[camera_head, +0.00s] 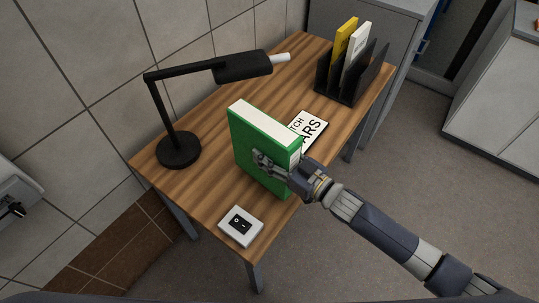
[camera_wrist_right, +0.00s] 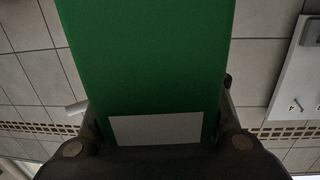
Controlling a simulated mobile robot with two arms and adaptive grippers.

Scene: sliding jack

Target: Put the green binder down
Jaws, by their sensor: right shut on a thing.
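The green binder (camera_head: 255,148) stands roughly upright over the wooden table (camera_head: 218,183), its white page edge facing up. Whether its lower edge touches the table top is hard to tell. My right gripper (camera_head: 272,163) is shut on the binder from the right, with a finger across its broad green face. In the right wrist view the binder (camera_wrist_right: 148,60) fills the middle between the fingers (camera_wrist_right: 155,135), with a pale label (camera_wrist_right: 155,129) near the palm. My left gripper is not in view.
A black lamp (camera_head: 178,148) stands left of the binder. A white switch box (camera_head: 241,226) lies near the front corner. A lettered white card or book (camera_head: 312,126) lies behind the binder, partly hidden. A black file rack (camera_head: 340,88) holds yellow and white binders at the back right.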

